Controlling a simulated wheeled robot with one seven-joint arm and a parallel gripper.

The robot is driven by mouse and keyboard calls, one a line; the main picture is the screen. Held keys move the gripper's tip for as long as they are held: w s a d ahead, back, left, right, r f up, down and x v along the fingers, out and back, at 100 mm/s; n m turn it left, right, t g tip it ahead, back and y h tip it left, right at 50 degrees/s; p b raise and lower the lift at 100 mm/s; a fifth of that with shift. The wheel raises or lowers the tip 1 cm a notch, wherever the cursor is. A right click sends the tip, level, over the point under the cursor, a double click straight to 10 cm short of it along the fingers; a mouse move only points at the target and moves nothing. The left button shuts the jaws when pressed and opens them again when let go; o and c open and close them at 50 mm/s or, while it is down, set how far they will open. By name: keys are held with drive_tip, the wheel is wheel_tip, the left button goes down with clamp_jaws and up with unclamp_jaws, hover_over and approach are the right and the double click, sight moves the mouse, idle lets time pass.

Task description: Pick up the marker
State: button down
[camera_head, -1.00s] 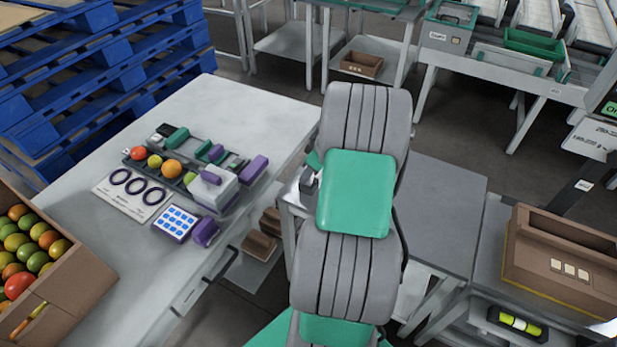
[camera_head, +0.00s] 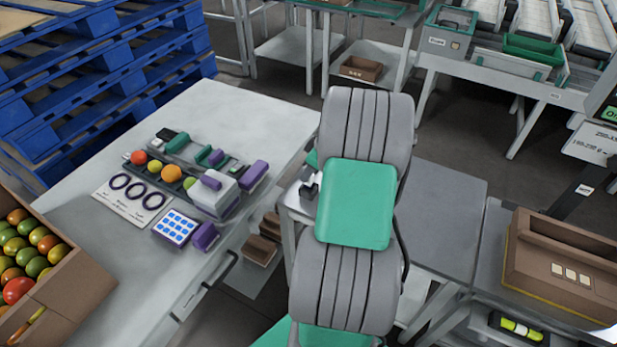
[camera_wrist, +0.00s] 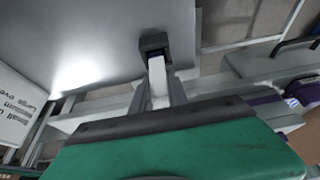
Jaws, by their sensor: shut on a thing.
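My gripper (camera_head: 309,185) shows only in part in the head view, left of my arm and off the right edge of the white table. In the wrist view its fingers reach forward and come together at a dark end (camera_wrist: 154,44) over a plain grey surface. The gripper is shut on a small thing. I take this to be the marker, but it is mostly hidden by the fingers and I cannot make out its shape. I cannot tell whether it touches the surface behind it.
The white table (camera_head: 250,112) carries a tray (camera_head: 216,207) with tomatoes and tools, a ring card (camera_head: 126,210) and a blue-white keypad (camera_head: 174,228). A tomato crate (camera_head: 75,285) stands at left. A grey bench (camera_head: 445,215) and brown box (camera_head: 560,262) are at right.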

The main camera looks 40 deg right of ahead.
drive_tip(key=s+a+r+p, duration=0.2)
drive_tip(key=s+a+r, duration=0.1)
drive_tip(key=s+r, duration=0.3)
drive_tip(key=s+a+r+p, duration=0.1)
drive_tip(key=s+a+r, duration=0.2)
drive_tip(key=s+r, duration=0.3)
drive_tip(key=shift+w+a+p+v, duration=0.25)
drive_tip(key=shift+w+p+v, duration=0.15)
drive_tip(key=shift+v, duration=1.55)
drive_tip(key=shift+r, duration=0.15)
